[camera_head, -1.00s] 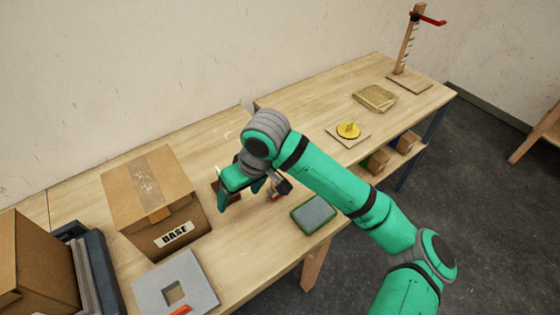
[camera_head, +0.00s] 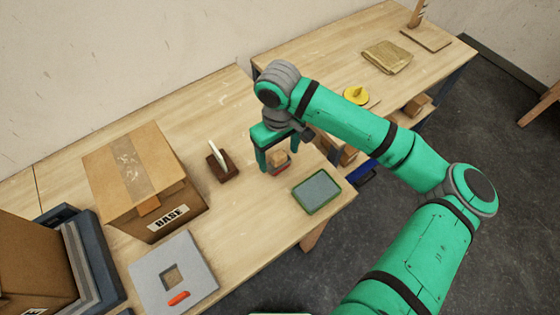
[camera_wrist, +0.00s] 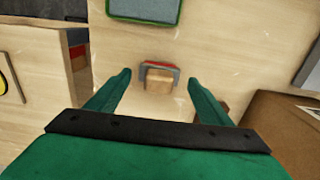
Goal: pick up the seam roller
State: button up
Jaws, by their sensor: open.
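What looks like the seam roller, a small wooden piece in a grey and red frame (camera_head: 279,157), lies on the near table. It also shows in the wrist view (camera_wrist: 159,78), centred between my fingers. My gripper (camera_head: 278,161) is open and empty, pointing down over it. In the wrist view, my gripper's two green fingers (camera_wrist: 159,81) stand apart on either side of the roller in the picture. I cannot tell how far above it the fingertips are. One finger and the arm hide a little of it in the head view.
A green-rimmed grey tray (camera_head: 317,190) lies just right of the roller. A dark brown stand with a white upright piece (camera_head: 222,166) is to its left. A cardboard box marked BASE (camera_head: 145,180) and a grey plate with a square hole (camera_head: 173,276) are further left.

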aim_at(279, 162)
jog(key=shift+f, duration=2.4)
jog(key=shift+w, duration=0.1)
jog(key=shift+c, duration=0.5)
jog(key=c, duration=1.1)
jog(key=shift+d, duration=0.1)
jog(key=shift+r, duration=0.1)
